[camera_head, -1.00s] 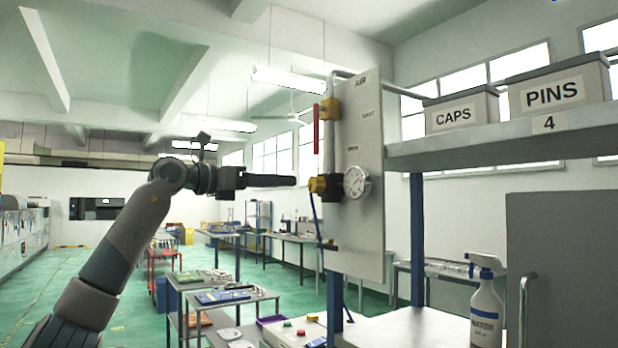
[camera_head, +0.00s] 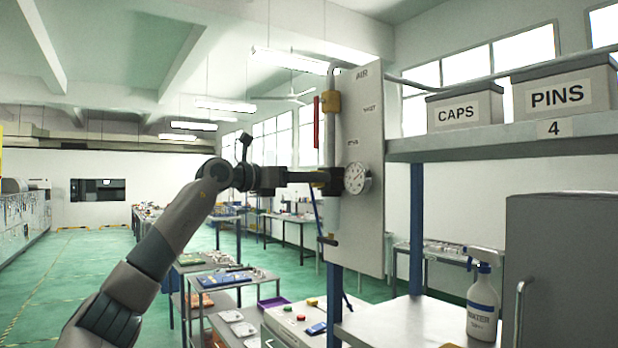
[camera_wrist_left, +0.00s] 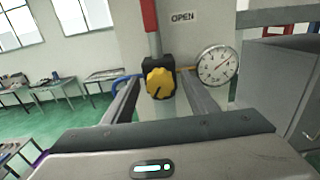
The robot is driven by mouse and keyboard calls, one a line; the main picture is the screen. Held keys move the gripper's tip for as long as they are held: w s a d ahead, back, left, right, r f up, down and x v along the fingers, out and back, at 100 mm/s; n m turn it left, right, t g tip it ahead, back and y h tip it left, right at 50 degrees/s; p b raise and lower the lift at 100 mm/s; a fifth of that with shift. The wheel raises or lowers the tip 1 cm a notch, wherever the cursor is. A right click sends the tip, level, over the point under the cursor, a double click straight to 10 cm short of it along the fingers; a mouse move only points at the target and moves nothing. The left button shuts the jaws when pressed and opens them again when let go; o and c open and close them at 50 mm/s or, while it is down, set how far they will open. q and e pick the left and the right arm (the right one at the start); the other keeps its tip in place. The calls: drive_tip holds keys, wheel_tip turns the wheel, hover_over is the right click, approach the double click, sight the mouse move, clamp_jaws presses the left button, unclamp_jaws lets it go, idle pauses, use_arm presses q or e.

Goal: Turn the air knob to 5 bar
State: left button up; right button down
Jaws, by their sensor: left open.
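The yellow air knob (camera_wrist_left: 160,84) sits on a dark regulator body, below the red lever, in the left wrist view. In the head view my gripper hides it. The round white pressure gauge (camera_head: 357,178) is on the grey AIR panel (camera_head: 362,235), just right of the knob; it also shows in the left wrist view (camera_wrist_left: 216,65). Its reading is too small to tell. My left gripper (camera_head: 325,178) reaches the knob from the left. In the left wrist view its open fingers (camera_wrist_left: 160,95) stand on either side of the knob, with gaps visible. My right gripper is not in view.
A red lever (camera_head: 316,122) and yellow valve (camera_head: 331,103) sit above the knob. A blue hose (camera_head: 318,215) hangs below. To the right are a shelf (camera_head: 480,143) with CAPS and PINS boxes, a spray bottle (camera_head: 483,305) and a grey cabinet (camera_head: 565,270).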

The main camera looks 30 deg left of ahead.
use_arm(q)
drive_tip(key=c, duration=1)
drive_tip(key=shift+n, duration=0.3)
drive_tip(key=n, duration=1.1)
drive_tip(key=shift+a+n+b, duration=0.25)
drive_tip(key=shift+n+b, duration=0.1)
drive_tip(key=shift+n, duration=0.05)
drive_tip(key=shift+r, duration=0.1)
drive_tip(key=o, duration=1)
